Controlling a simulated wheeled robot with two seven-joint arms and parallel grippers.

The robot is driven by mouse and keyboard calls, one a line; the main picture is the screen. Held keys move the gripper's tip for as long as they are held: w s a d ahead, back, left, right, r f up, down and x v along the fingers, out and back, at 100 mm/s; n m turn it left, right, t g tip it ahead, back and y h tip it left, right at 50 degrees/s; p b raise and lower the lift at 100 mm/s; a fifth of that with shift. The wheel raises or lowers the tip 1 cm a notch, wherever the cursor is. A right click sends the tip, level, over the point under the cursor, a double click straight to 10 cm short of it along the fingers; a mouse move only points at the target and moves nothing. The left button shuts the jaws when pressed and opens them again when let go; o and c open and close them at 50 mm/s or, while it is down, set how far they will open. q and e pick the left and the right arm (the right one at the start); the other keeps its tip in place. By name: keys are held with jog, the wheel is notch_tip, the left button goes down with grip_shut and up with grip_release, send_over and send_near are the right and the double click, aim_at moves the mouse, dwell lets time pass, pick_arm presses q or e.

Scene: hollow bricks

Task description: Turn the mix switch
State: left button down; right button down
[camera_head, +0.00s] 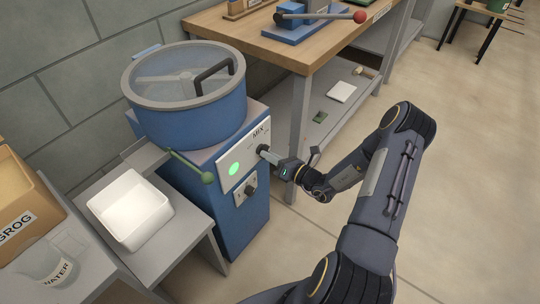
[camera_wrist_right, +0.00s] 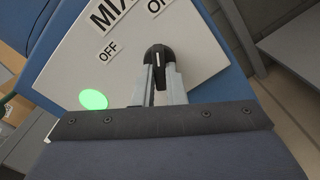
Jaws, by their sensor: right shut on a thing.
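The blue mixer (camera_head: 228,222) has a white panel (camera_head: 227,182) marked MIX on its front. The mix switch (camera_wrist_right: 157,56) is a black knob with a white pointer line, seen in the wrist view between the OFF and ON labels. My right gripper (camera_head: 266,152) is at the panel, and in the wrist view its two fingers (camera_wrist_right: 159,88) are shut on the knob from both sides. In the head view the gripper mostly hides the switch. A green lamp (camera_head: 234,169) glows on the panel, and it also shows in the wrist view (camera_wrist_right: 93,99). My left gripper is not in view.
A round drum with a clear lid and handle (camera_head: 214,78) tops the mixer. A green-knobbed lever (camera_head: 208,177) sticks out in front. A white tray (camera_head: 131,209) stands on the left on a grey stand. A workbench (camera_head: 250,42) is behind. Floor at right is clear.

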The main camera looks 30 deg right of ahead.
jog(key=shift+f, duration=0.1)
jog(key=c, duration=1.5)
grip_release()
jog(key=v, duration=0.8)
jog(key=shift+p, duration=0.3)
jog(key=shift+w, duration=0.1)
